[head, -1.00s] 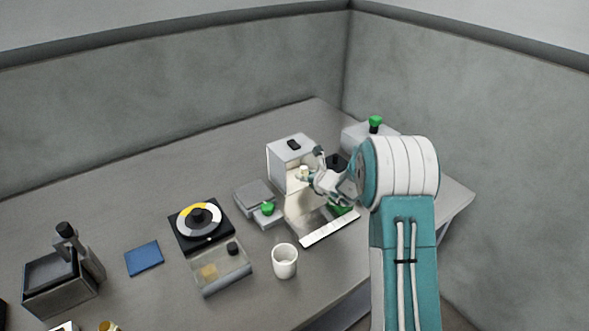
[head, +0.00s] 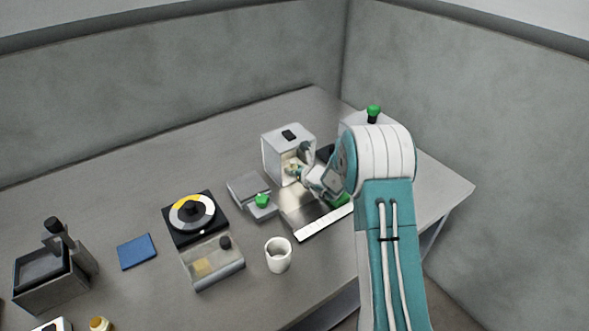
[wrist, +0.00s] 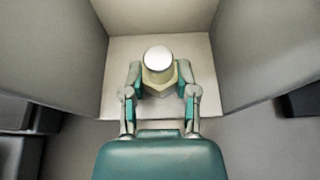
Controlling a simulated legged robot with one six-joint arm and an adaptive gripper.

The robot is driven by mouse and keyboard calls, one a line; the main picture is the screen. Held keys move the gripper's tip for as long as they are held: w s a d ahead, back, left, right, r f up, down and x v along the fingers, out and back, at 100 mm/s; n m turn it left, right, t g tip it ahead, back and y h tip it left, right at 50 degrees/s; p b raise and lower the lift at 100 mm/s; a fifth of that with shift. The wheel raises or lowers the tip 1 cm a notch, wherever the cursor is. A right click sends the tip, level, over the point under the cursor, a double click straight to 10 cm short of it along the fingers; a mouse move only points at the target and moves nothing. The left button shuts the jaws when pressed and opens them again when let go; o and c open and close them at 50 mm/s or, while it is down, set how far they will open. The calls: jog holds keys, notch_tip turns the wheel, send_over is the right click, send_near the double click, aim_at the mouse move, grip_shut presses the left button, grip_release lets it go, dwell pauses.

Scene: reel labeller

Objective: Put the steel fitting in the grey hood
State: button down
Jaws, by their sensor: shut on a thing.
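The steel fitting (wrist: 158,60) has a bright round top and a pale angular collar below it. My gripper (wrist: 160,88) is shut on it, with a teal finger on each side. In the head view my gripper (head: 297,171) is at the open front of the grey hood (head: 272,157), a box with a dark handle on top. In the wrist view the hood's side wall (wrist: 60,45) and pale floor (wrist: 118,75) surround the fitting, which is at the opening or just inside. I cannot tell whether the fitting touches the floor.
A grey scale-like device with a green knob (head: 262,201) stands left of the hood. A white cup (head: 278,255), a clear-lidded box (head: 215,264) and a reel device (head: 192,216) stand nearer. A metal plate with a white strip (head: 325,222) lies before the hood.

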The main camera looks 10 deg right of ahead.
jog(key=shift+c, duration=2)
grip_release()
jog(key=shift+a, duration=0.25)
jog(key=shift+d, duration=0.1)
jog(key=shift+d, duration=0.15)
